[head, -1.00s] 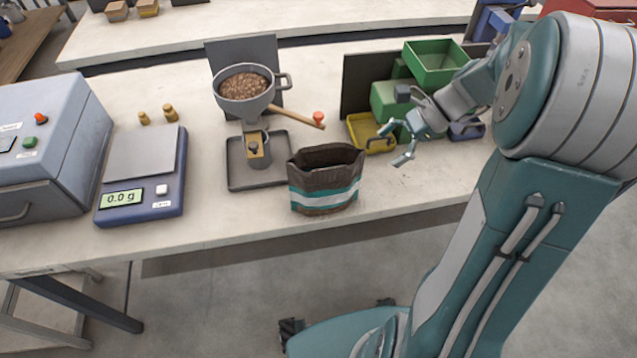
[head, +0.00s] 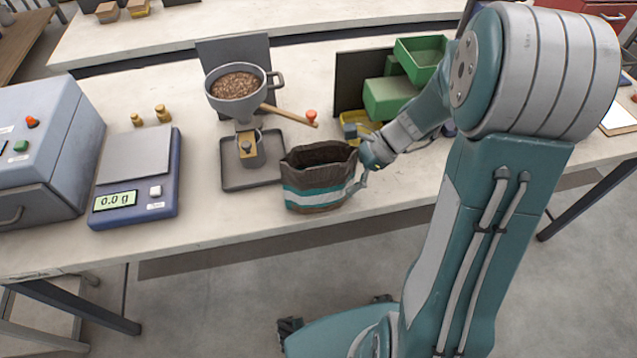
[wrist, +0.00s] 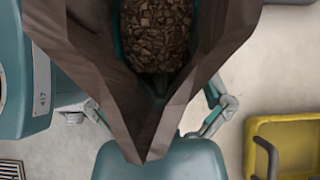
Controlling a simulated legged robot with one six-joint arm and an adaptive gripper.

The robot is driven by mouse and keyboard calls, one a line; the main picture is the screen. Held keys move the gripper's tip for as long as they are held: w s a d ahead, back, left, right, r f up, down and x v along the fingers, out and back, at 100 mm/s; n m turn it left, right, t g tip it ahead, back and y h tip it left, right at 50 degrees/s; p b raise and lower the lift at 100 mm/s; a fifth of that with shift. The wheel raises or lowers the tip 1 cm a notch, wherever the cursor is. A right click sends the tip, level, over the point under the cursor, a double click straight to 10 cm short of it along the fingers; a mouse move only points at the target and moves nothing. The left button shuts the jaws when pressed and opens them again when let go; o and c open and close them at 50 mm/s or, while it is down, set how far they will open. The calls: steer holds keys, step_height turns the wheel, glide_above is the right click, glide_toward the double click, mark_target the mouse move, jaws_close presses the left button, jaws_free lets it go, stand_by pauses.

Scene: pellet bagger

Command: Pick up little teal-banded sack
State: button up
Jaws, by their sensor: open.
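The little teal-banded sack (head: 318,197) stands upright on the bench in the head view, brown and open-topped, with a teal and white band. In the wrist view the dark brown sack (wrist: 130,110) fills the upper middle, and brown pellets show inside its open mouth. My gripper (head: 362,180) is at the sack's right side in the head view, with one finger in front near the band. In the wrist view my fingers are spread, one on each side of the sack's near corner. The far finger is hidden in the head view.
A pellet hopper (head: 237,84) with a wooden handle stands over a dark tray (head: 240,178) left of the sack. A scale (head: 137,172) reading 0.0 g is farther left. A yellow bin (head: 366,128) and green bins (head: 390,98) stand behind my gripper. The bench front is clear.

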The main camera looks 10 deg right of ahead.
steer(key=shift+d, duration=0.1)
jaws_close()
steer(key=shift+r, duration=0.1)
